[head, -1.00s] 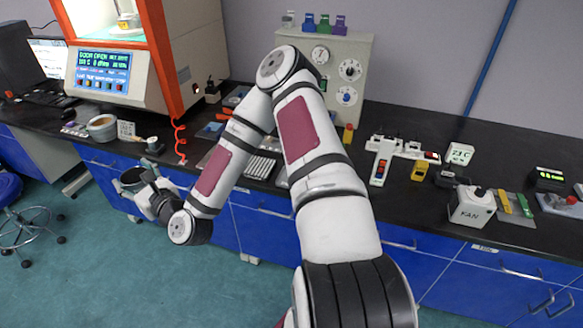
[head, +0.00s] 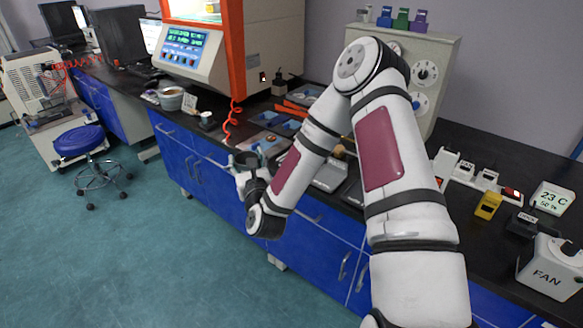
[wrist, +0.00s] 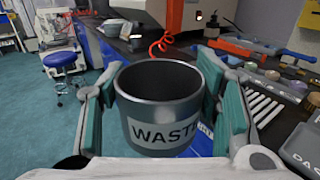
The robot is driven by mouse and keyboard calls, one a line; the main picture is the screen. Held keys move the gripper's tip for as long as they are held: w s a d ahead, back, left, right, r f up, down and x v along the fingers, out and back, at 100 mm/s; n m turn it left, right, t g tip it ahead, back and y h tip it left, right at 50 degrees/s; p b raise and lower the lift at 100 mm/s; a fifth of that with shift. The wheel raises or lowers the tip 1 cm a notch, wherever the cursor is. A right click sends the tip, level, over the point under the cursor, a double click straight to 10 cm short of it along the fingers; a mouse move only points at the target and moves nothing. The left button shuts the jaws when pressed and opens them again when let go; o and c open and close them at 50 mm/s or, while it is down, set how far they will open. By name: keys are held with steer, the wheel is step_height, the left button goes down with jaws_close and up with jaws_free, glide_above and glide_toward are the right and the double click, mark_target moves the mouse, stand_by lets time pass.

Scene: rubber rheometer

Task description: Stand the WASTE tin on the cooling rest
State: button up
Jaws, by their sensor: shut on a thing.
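The WASTE tin (wrist: 165,128) is an open, grey metal cylinder with a dark, empty-looking inside and a WASTE label facing the wrist camera. My gripper (wrist: 163,100) is shut on it, with a teal-padded finger against each side. The tin is upright. In the head view the tin (head: 245,159) and my gripper (head: 250,175) are in the air in front of the bench edge, over the floor. A pale slatted piece (wrist: 266,106) lies on the bench right of the tin in the wrist view; I cannot tell whether it is the cooling rest.
The black bench (head: 540,155) carries the orange-framed rheometer (head: 190,50), a bowl (head: 171,98), a small cup (head: 207,121), blue trays (head: 262,143) and a FAN box (head: 552,268). A red coiled hose (head: 232,120) hangs by the rheometer. A blue stool (head: 80,141) stands on open floor.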

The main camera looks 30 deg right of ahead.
steer(key=w+d+f+m+g+h+b, duration=0.2)
steer(key=w+d+m+h+b, duration=0.3)
steer(key=b, duration=0.6)
steer(key=s+d+m+g+h+b, duration=0.4)
steer(key=s+d+g+h+b, duration=0.3)
steer(key=b, duration=1)
steer(key=shift+y, duration=0.3)
steer(key=w+d, duration=0.3)
steer(key=w+d+b, duration=0.1)
steer(key=w+d, duration=0.2)
steer(key=w+d+f, duration=0.1)
steer(key=w+d, duration=0.2)
steer(key=w, duration=0.1)
steer(key=shift+d+f+b, duration=0.1)
steer(key=shift+d+b, duration=0.2)
steer(key=shift+b, duration=0.05)
steer(key=shift+w+d+f+b, duration=0.15)
steer(key=shift+f+b, duration=0.65)
steer(key=shift+f, duration=0.95)
steer(key=shift+f, duration=0.15)
steer(key=o, duration=1.2)
steer(key=p+v, duration=0.1)
steer(key=v, duration=1.1)
steer(key=shift+p, duration=0.35)
